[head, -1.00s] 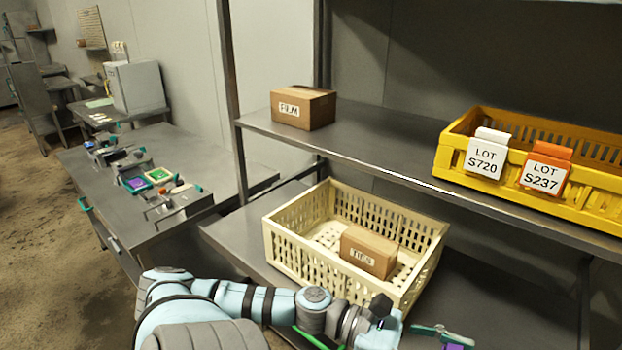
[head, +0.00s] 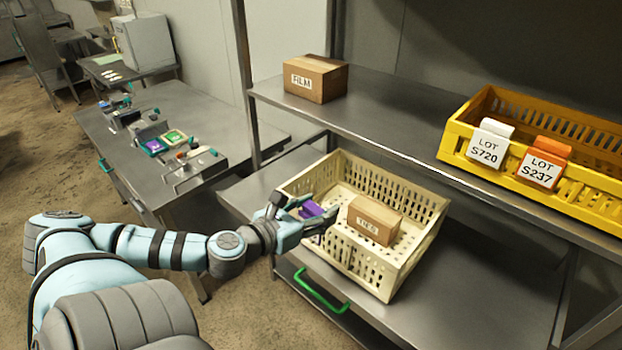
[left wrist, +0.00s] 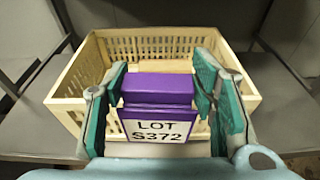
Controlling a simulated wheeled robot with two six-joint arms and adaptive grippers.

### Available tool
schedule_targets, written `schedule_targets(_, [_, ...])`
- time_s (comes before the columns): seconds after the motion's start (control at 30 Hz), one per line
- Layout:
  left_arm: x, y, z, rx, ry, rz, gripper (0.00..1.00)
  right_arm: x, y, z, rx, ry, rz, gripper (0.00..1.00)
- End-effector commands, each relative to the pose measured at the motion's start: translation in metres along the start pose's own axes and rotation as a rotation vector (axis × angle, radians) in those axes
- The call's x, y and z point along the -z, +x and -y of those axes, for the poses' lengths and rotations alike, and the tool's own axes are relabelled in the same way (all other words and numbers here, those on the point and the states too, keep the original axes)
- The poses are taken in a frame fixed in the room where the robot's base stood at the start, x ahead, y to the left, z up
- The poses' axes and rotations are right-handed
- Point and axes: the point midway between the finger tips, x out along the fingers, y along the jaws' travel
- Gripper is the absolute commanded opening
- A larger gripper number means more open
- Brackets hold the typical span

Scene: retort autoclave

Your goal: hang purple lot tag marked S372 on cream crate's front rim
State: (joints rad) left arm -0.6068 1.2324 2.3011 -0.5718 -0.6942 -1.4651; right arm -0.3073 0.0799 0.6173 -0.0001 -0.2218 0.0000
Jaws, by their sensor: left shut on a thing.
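The purple lot tag (left wrist: 158,90) faces the left wrist camera, its white label reading LOT S372. My left gripper (left wrist: 162,95) is shut on it, with a teal finger on each side. In the head view, the purple tag (head: 311,210) shows between the fingers of my left gripper (head: 308,212), over the near left side of the cream crate (head: 372,263). In the wrist view the crate (left wrist: 245,95) lies beyond the tag, and the gripper and tag hide its near rim. I cannot tell whether the tag touches the rim. My right gripper is not in view.
A brown carton (head: 375,220) sits inside the crate. On the upper shelf are a FILM carton (head: 316,78) and a yellow crate (head: 451,150) with tags S720 (head: 489,143) and S237 (head: 543,163). A green handle (head: 320,293) is below the crate's shelf.

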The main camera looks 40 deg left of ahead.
Motion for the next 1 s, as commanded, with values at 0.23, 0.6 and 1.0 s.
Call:
schedule_targets(0.23, [0.004,0.009,-0.014,-0.056,-0.013,-0.013,0.25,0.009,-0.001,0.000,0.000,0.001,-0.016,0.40])
schedule_targets(0.6, [0.019,0.053,-0.010,-0.042,-0.016,-0.007,0.25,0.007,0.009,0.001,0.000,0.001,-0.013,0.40])
schedule_targets(1.0, [0.034,0.089,-0.010,-0.038,-0.011,-0.010,0.25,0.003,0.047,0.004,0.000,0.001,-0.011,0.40])
